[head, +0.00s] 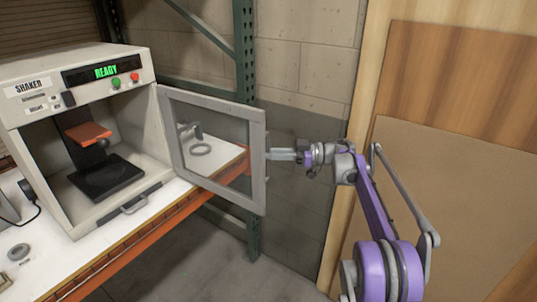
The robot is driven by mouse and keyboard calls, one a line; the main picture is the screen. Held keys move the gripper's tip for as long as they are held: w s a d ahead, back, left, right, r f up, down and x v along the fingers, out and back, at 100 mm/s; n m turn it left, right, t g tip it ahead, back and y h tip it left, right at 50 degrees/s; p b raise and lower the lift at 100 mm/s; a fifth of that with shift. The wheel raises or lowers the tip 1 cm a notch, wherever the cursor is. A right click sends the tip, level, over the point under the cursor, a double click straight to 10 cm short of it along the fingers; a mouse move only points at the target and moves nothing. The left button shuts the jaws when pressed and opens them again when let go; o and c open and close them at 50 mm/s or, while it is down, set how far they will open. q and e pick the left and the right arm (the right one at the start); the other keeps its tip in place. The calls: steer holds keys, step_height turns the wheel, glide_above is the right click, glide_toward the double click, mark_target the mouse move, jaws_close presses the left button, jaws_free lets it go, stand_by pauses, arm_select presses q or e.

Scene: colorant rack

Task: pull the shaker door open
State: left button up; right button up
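The shaker (40,108) is a cream box on the bench at the left, with a green READY display. Its door (182,147), a grey frame with a clear window, stands swung wide open from the right side of the opening. The orange clamp plate (88,133) and black base plate (105,177) show inside. My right gripper (272,154) is at the door's outer right edge, its fingers pointing left at the frame. I cannot tell whether it touches the door or how far its fingers are apart. My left gripper is not in view.
The white bench (88,252) with an orange front beam (112,262) runs under the shaker. A green rack post (245,60) stands behind the door. Wooden boards (455,75) lean at the right.

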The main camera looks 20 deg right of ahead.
steer(key=o, duration=0.4)
steer(key=v, duration=1)
steer(key=shift+s+d+b, duration=0.15)
steer(key=shift+d+b, duration=0.15)
steer(key=shift+d, duration=0.05)
